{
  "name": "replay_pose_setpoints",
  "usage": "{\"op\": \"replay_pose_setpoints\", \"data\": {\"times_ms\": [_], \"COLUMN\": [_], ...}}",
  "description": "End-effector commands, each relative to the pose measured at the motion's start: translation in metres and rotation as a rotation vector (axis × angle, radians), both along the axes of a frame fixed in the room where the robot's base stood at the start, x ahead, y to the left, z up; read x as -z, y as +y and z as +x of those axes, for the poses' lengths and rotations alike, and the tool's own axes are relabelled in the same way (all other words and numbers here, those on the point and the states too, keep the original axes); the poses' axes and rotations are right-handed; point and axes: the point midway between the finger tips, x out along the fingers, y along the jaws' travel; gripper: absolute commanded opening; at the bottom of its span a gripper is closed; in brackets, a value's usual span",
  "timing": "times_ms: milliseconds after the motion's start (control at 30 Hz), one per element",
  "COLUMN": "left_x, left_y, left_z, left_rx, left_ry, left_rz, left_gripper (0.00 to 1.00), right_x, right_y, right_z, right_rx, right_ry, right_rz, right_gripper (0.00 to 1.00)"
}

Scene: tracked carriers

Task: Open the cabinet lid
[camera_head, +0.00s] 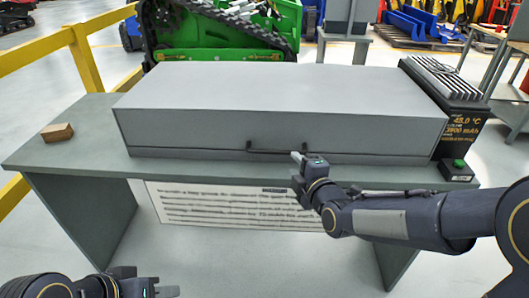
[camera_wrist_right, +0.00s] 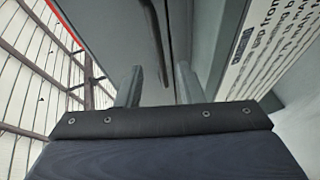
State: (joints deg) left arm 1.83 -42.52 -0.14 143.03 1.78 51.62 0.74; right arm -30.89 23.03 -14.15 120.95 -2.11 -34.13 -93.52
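The grey cabinet (camera_head: 280,95) lies on the table with its flat lid down. A dark bar handle (camera_head: 265,151) runs along its front face. In the right wrist view the handle (camera_wrist_right: 156,40) appears just beyond the fingertips, roughly between them. My right gripper (camera_head: 299,158) is at the handle's right end in the head view. Its two fingers stand apart in the wrist view (camera_wrist_right: 158,75), with nothing held; I cannot tell whether either touches the handle. My left gripper (camera_head: 167,291) is at the bottom left, far from the cabinet, and partly cut off by the frame edge.
The grey-green table (camera_head: 85,140) carries a small wooden block (camera_head: 57,132) at left. A black finned battery unit (camera_head: 455,105) stands close against the cabinet's right side, with a green-button box (camera_head: 456,170) before it. A printed panel (camera_head: 235,205) hangs under the front edge. A yellow rail (camera_head: 85,60) is at left.

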Motion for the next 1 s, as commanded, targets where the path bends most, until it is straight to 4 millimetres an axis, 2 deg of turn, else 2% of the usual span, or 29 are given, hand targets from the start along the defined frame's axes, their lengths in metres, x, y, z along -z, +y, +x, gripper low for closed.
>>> {"op": "replay_pose_setpoints", "data": {"times_ms": [33,167,600,1000], "left_x": [0.005,0.005,0.004,0.004], "left_y": [0.0,0.0,0.0,0.0], "left_z": [0.0,0.0,0.0,0.0], "left_rx": [0.0,0.0,0.0,0.0], "left_ry": [0.0,0.0,0.0,0.0], "left_rz": [0.0,0.0,0.0,0.0], "left_gripper": [0.36,0.36,0.36,0.36], "right_x": [0.006,0.006,0.018,0.019], "right_y": [0.007,0.014,0.037,0.041], "right_z": [0.003,0.011,0.068,0.075], "right_rx": [-0.015,-0.023,-0.022,-0.022], "right_ry": [-0.031,-0.066,-0.063,-0.062], "right_rz": [-0.031,-0.062,-0.061,-0.059], "right_gripper": [0.34,0.34,0.34,0.33]}}
